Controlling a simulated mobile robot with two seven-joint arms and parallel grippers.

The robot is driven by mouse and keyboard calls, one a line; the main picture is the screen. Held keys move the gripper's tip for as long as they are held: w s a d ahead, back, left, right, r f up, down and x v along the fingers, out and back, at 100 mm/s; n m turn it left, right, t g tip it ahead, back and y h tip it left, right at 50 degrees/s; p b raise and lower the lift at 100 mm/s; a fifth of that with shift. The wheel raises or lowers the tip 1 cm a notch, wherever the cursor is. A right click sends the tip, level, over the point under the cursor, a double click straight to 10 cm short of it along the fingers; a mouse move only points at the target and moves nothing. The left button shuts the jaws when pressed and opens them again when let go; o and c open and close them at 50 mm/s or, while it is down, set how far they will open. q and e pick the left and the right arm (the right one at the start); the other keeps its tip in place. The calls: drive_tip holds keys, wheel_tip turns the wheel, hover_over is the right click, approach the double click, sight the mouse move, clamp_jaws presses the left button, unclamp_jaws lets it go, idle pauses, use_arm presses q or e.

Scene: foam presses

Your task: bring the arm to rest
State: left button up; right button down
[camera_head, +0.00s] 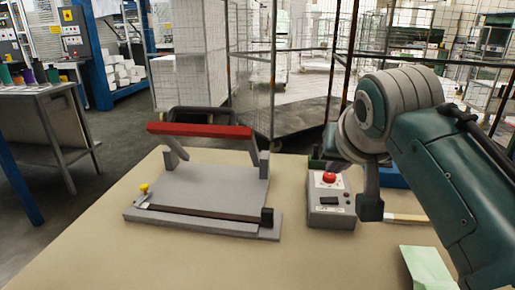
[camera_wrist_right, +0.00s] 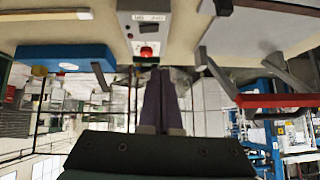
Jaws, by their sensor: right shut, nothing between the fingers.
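My right arm (camera_head: 435,160) reaches in from the right in the head view, and its wrist hangs over the back of the table. My right gripper (camera_wrist_right: 158,85) shows in the wrist view with its two dark fingers together and nothing between them. My left gripper is not in view.
A grey press (camera_head: 205,190) with a red bar (camera_head: 199,130) stands left on the tan table (camera_head: 85,265). A blue tray (camera_wrist_right: 65,57) lies by the control box. A pale green sheet (camera_head: 420,268) lies at the front right. Wire cages (camera_head: 255,75) stand behind.

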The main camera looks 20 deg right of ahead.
drive_tip(key=shift+s+a+r, duration=0.15)
drive_tip(key=shift+s+r, duration=0.1)
idle(0.3)
drive_tip(key=s+a+f+n+g+y+p, duration=0.2)
drive_tip(key=s+a+n, duration=0.25)
drive_tip(key=s, duration=0.85)
drive_tip(key=s+a+f+n+g+y+p, duration=0.15)
drive_tip(key=s+a+n, duration=0.3)
drive_tip(key=s, duration=0.75)
wheel_tip(320, 180, up, 38)
drive_tip(key=a+p, duration=0.1)
drive_tip(key=p, duration=3.6)
drive_tip(key=shift+s+r+g+y+p, duration=0.2)
drive_tip(key=shift+s+g+y+p, duration=0.15)
drive_tip(key=shift+g+p, duration=0.1)
